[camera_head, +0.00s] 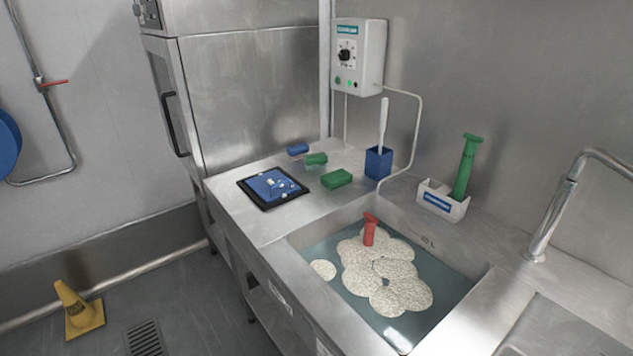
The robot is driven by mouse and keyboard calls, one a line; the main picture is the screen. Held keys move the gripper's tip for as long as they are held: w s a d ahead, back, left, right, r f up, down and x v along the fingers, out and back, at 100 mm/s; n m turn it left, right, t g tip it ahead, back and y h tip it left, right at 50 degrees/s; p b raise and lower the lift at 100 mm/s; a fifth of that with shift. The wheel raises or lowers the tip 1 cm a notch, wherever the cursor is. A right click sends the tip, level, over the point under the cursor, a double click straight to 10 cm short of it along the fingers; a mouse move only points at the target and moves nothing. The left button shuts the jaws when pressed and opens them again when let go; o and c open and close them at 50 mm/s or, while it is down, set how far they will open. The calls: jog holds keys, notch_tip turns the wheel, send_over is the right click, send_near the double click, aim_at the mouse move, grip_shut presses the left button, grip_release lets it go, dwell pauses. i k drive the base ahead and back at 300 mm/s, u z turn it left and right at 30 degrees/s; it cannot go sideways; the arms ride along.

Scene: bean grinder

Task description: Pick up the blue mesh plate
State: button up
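A blue square plate (267,184) with several pale bits on it lies on a black tray (284,199) on the left part of the steel counter. It looks like the blue mesh plate, but its mesh is too small to make out. The plate lies flat and nothing holds it. My gripper is not in view.
A blue block (298,149), two green blocks (337,179) and a blue holder (378,163) with a white-handled tool stand behind and right of the tray. A sink (446,285) holds water, foam and a red object (370,229). A yellow cone (78,309) stands on the floor.

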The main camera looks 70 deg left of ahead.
aim_at(272, 186)
jog(key=z, duration=1.3)
jog(key=k, duration=1.85)
jog(key=u, duration=2.1)
jog(key=i, duration=1)
jog(key=z, duration=0.05)
